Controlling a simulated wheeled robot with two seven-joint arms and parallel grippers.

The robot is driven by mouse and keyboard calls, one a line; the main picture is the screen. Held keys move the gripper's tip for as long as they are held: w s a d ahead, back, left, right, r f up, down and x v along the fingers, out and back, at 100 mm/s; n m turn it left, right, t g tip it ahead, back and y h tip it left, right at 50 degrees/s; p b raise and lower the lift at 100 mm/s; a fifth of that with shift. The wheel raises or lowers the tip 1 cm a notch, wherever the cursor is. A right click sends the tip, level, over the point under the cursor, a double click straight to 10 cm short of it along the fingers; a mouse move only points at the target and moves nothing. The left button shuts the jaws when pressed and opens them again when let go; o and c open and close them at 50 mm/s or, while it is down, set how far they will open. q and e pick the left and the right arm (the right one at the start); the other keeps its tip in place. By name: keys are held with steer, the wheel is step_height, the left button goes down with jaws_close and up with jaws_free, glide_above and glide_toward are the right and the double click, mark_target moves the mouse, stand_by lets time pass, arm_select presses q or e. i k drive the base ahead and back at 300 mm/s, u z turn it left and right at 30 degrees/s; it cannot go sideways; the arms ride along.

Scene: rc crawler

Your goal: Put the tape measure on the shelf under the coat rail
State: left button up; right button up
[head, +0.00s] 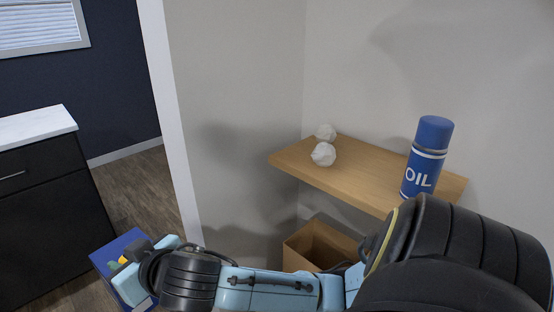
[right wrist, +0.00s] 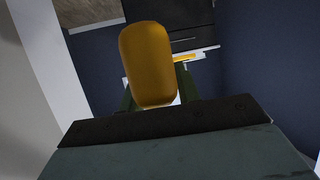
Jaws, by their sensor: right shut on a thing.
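The tape measure (right wrist: 147,62) is a yellow, rounded block between the green fingers of my right gripper (right wrist: 155,84) in the right wrist view. The gripper is shut on it. In the head view my right arm reaches across to the lower left. There the right gripper (head: 127,258) shows small, with a bit of yellow at its tip, above a blue box. The wooden shelf (head: 375,177) is on the wall at the right, well away from the gripper. No coat rail shows. My left gripper is out of view.
Two crumpled white balls (head: 323,154) lie on the shelf's left part, and a blue OIL can (head: 427,157) stands at its right. The shelf's middle is clear. A cardboard box (head: 318,245) is below. A blue box (head: 108,256) and a dark cabinet (head: 45,215) are at left.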

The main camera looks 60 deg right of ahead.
mark_target(362, 179)
steer(key=u, duration=0.75)
steer(key=i, duration=0.9)
steer(key=z, duration=3.35)
